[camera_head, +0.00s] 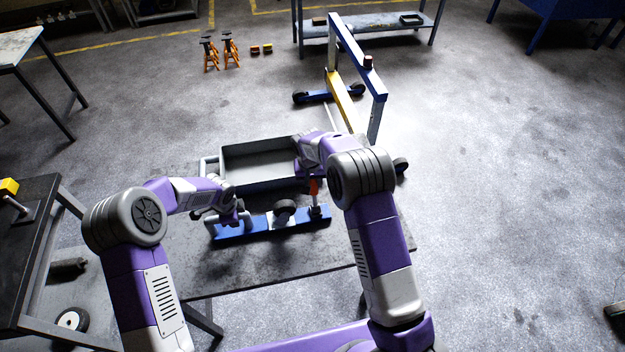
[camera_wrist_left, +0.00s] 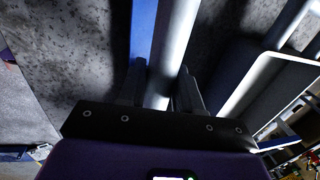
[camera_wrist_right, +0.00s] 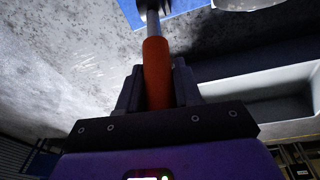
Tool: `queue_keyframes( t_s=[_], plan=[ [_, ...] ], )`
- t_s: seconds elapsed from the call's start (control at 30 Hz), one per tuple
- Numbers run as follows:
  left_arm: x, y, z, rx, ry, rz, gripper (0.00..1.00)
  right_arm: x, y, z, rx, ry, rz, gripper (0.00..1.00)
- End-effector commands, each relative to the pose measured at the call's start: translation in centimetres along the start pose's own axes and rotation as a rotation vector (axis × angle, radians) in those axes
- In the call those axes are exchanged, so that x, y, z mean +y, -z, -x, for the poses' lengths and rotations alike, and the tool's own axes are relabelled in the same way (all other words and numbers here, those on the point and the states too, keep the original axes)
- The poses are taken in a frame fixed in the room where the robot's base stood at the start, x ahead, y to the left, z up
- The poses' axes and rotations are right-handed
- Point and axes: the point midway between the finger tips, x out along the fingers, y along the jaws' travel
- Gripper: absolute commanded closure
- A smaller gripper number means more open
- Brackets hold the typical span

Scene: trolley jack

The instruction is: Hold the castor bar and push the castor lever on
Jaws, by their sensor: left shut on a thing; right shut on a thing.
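The blue castor bar (camera_head: 262,222) lies on the dark table, with a dark castor wheel (camera_head: 285,207) at its middle. My left gripper (camera_head: 240,214) is at the bar's left part. In the left wrist view its fingers (camera_wrist_left: 160,92) are shut on a pale grey round handle (camera_wrist_left: 178,45) beside the blue bar (camera_wrist_left: 143,35). The castor lever (camera_head: 314,187) has an orange grip and stands near the bar's right end. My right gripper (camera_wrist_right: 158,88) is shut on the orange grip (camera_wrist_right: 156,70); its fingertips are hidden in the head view.
A grey open tray (camera_head: 222,172) stands just behind the bar, close to both grippers. The table front (camera_head: 270,268) is clear. A blue and yellow hoist frame (camera_head: 345,95) stands beyond the table. A dark side table (camera_head: 30,235) is at the left.

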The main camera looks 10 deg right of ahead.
Motion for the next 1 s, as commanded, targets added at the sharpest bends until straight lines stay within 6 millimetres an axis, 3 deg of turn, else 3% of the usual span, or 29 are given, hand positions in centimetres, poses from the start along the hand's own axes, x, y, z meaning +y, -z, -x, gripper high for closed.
queue_keyframes(
  t_s=[0.33, 1.0],
  plan=[
    [0.0, 0.1, 0.0, 0.001, 0.000, -0.001, 1.00, 0.4, -2.2, 1.1, 0.214, 0.035, -0.013, 1.00],
    [0.0, 0.1, 0.0, 0.001, 0.001, -0.002, 1.00, 1.2, -7.4, 1.2, 0.702, 0.133, -0.072, 1.00]
  ],
)
